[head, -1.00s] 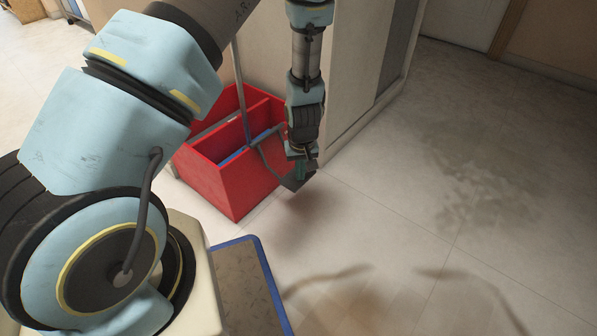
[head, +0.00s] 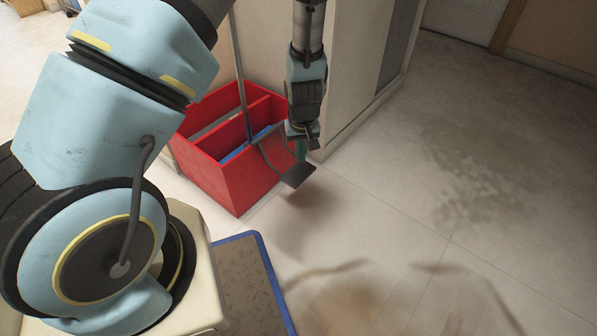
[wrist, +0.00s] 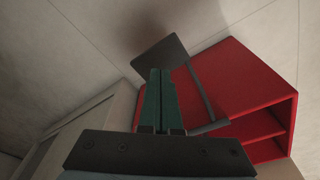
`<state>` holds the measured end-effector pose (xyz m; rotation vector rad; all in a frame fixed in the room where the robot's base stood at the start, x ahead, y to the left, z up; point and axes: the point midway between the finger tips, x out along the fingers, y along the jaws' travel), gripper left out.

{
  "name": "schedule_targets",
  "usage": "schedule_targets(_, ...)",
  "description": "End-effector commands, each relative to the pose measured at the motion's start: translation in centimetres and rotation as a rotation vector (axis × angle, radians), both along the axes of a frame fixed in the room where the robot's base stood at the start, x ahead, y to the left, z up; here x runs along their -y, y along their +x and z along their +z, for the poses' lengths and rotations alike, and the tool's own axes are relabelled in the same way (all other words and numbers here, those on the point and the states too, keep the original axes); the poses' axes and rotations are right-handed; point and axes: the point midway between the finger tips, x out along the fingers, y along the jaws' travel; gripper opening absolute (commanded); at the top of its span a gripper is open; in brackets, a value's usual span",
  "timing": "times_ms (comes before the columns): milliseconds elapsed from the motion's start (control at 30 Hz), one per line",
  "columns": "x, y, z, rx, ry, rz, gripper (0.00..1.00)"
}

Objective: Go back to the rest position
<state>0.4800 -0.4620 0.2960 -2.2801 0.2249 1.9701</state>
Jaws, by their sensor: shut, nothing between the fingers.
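My gripper (head: 301,154) hangs fingers down in the head view, at the right front of a red two-compartment bin. In the wrist view its two green fingers (wrist: 161,88) lie together, shut, with nothing seen between them. A dark flat plate (head: 298,174) on a bent grey rod is just below the fingertips in the head view. The plate (wrist: 160,53) also shows beyond the fingertips in the wrist view. I cannot tell whether the fingers touch it.
The red bin (head: 232,178) stands on the floor against a pale cabinet (head: 352,70). A thin grey pole (head: 241,80) rises from it. A blue-edged mat or board (head: 243,285) lies beside my base. The stained floor (head: 450,180) at right is open.

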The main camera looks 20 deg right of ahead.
Motion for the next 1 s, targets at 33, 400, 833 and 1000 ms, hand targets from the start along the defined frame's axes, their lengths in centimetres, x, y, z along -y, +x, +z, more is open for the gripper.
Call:
schedule_targets(33,0.0,0.0,0.0,0.0,0.0,0.0,0.0)
schedule_targets(400,-0.9,0.8,1.6,-0.008,-0.013,0.012,0.0)
schedule_targets(833,-16.3,3.4,18.0,-0.04,-0.085,0.064,0.0)
schedule_targets(1000,-22.5,1.7,22.1,-0.028,-0.063,0.074,0.0)
